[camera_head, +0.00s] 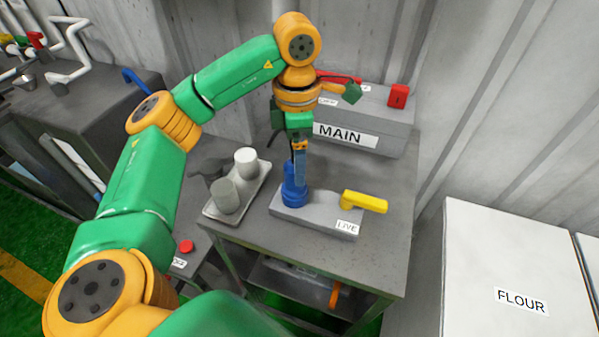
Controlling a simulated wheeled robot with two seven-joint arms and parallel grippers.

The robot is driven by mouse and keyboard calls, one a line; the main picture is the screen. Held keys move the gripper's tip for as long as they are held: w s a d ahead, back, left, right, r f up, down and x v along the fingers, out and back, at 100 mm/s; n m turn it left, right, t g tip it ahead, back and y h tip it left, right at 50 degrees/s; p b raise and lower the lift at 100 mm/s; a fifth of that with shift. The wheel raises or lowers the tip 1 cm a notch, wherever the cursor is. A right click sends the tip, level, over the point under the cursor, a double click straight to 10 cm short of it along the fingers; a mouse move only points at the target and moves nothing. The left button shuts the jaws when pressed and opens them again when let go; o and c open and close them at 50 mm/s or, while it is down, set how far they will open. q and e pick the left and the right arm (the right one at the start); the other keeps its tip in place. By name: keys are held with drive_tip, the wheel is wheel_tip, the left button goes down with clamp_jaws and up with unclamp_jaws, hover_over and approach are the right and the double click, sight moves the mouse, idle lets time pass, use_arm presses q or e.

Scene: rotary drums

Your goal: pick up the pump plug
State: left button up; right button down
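A blue plug-like piece (294,192) stands upright on the grey block labelled LIVE (318,218), on the metal table. No label on it reads as pump, so I cannot be sure it is the pump plug. My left gripper (299,172) points down directly over the blue piece, at its upper end. The fingers are small and overlap the blue piece, so I cannot tell whether they are closed on it. My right gripper is not in view.
A yellow handle (365,202) sticks out right of the block. A grey box labelled MAIN (372,120) with a red switch (398,96) stands behind. A tray (222,215) with white and grey cylinders lies left. A FLOUR bin (500,250) stands right.

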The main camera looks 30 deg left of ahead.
sight(293, 173)
use_arm(q)
drive_tip(key=f, duration=0.1)
drive_tip(key=f+p, duration=0.1)
drive_tip(key=s+f, duration=0.1)
drive_tip(key=f, duration=0.1)
drive_tip(key=shift+a, duration=0.3)
drive_tip(key=shift+w+f, duration=0.1)
drive_tip(key=shift+w, duration=0.15)
drive_tip(key=shift+c, duration=1.3)
clamp_jaws()
